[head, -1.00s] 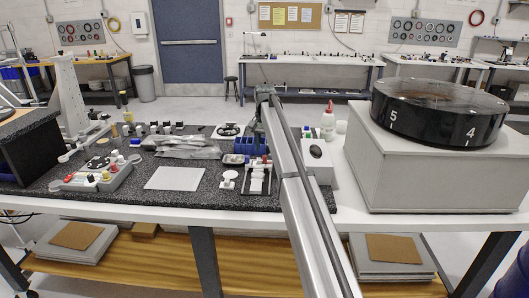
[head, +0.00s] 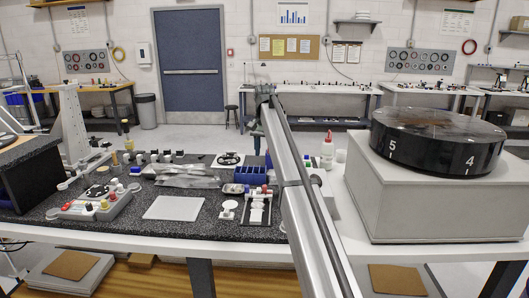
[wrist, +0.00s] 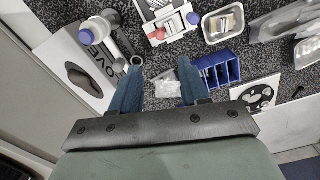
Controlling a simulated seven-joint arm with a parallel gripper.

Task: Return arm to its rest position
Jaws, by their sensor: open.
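My arm (head: 300,200) reaches out over the black speckled bench top in the head view, and its end (head: 262,115) hangs above the bench's far side. A small clear plastic piece (wrist: 167,86) lies below, seen between the fingers.
A bottle (head: 327,150) stands right of the arm. A black round drum (head: 438,140) sits on a grey block (head: 400,200). A white sheet (head: 174,208) lies left.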

